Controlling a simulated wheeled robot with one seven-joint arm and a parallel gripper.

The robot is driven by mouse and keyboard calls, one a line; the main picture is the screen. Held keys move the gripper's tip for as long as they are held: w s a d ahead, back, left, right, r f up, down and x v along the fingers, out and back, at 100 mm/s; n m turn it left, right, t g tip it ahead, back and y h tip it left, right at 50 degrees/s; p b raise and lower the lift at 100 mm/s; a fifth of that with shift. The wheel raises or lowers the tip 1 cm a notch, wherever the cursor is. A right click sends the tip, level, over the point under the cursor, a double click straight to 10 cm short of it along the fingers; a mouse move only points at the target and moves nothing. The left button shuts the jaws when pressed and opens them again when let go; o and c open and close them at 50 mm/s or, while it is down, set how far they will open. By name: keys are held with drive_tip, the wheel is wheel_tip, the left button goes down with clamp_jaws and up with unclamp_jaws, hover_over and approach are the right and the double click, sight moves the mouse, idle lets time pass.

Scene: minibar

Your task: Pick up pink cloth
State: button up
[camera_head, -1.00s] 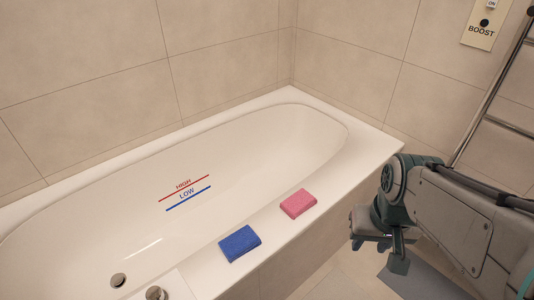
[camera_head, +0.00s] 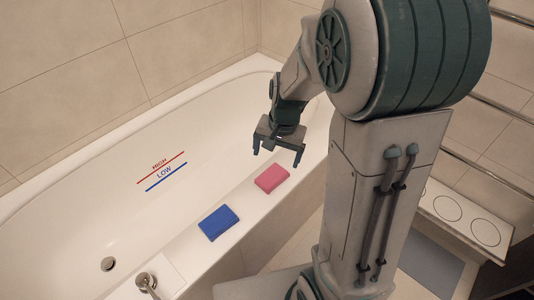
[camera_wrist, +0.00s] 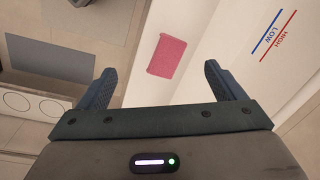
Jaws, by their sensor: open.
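The pink cloth (camera_head: 272,178) is a folded rectangular pad lying flat on the near rim of the bathtub. It also shows in the wrist view (camera_wrist: 167,56), ahead of and between my two fingers. My gripper (camera_head: 277,156) is open and empty, with its fingers spread and pointing down. It is above the tub rim close to the pink cloth and not touching it. In the wrist view both dark blue fingers (camera_wrist: 164,84) are well apart, with the cloth beyond their tips.
A blue cloth (camera_head: 218,222) lies on the same rim, left of the pink one. The white bathtub (camera_head: 110,215) has red HIGH and blue LOW lines inside. A tap (camera_head: 146,281) stands at the lower left. A grey mat (camera_wrist: 50,60) lies on the floor.

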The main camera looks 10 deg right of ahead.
drive_tip(key=w+d+f+m+h+p, duration=0.1)
drive_tip(key=w+d+f+m+p, duration=0.1)
drive_tip(key=w+f+m+p, duration=0.45)
drive_tip(key=n+b, duration=0.1)
drive_tip(key=b, duration=0.1)
hover_over(272, 175)
drive_tip(key=shift+g, duration=0.3)
drive_tip(key=f, duration=0.8)
drive_tip(key=shift+s+d+f, duration=0.25)
drive_tip(key=shift+s+f, duration=0.05)
drive_tip(key=shift+f, duration=0.05)
drive_tip(key=shift+w+a+f, duration=0.15)
drive_tip(key=shift+f, duration=1.4)
drive_tip(key=shift+w+a+f, duration=0.15)
drive_tip(key=shift+f, duration=1.4)
drive_tip(key=c, duration=1.1)
